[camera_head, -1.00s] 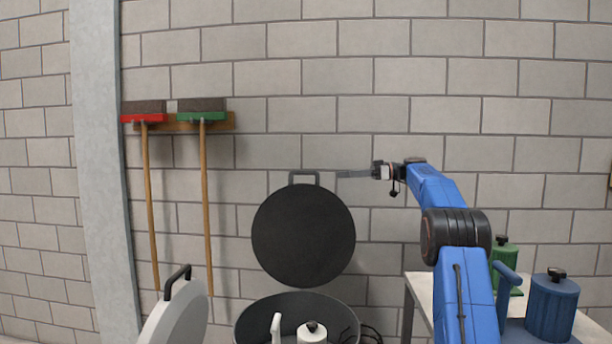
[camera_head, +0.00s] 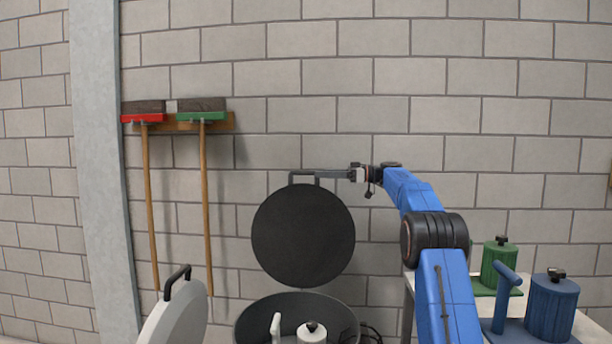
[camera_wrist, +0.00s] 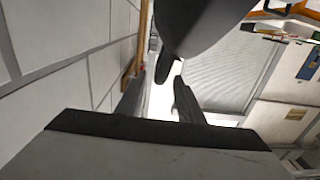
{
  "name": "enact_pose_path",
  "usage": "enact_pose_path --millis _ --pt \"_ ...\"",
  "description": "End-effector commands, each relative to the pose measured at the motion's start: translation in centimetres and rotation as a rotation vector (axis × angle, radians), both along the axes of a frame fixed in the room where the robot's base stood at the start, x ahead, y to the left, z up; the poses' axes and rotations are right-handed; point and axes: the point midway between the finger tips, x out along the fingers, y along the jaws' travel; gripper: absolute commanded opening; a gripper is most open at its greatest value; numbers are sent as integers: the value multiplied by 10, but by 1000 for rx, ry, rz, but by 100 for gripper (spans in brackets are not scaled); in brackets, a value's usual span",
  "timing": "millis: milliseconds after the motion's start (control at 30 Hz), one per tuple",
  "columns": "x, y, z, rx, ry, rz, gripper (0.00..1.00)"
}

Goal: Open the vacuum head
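The vacuum head looks to be the round dark lid (camera_head: 303,236), standing upright above a dark open drum (camera_head: 250,325). Its black handle (camera_head: 292,180) is at the top edge. My gripper (camera_head: 312,173) comes in from the right, with its fingertips at the handle. In the wrist view my gripper (camera_wrist: 158,92) has its fingers apart, and the dark handle (camera_wrist: 164,66) shows at the gap between the tips. I cannot tell whether a finger touches it. The hinge is hidden.
A pale round lid with a black handle (camera_head: 176,277) stands at the lower left. A table at the right holds a green canister (camera_head: 497,268) and a blue canister (camera_head: 552,308). Two brooms hang on the block wall behind. The wall above the lid is clear.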

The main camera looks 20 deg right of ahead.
Motion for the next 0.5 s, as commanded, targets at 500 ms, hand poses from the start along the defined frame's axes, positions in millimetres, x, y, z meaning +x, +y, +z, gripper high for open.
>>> enact_pose_path --millis 500 --pt "23 60 0 0 1 0 34"
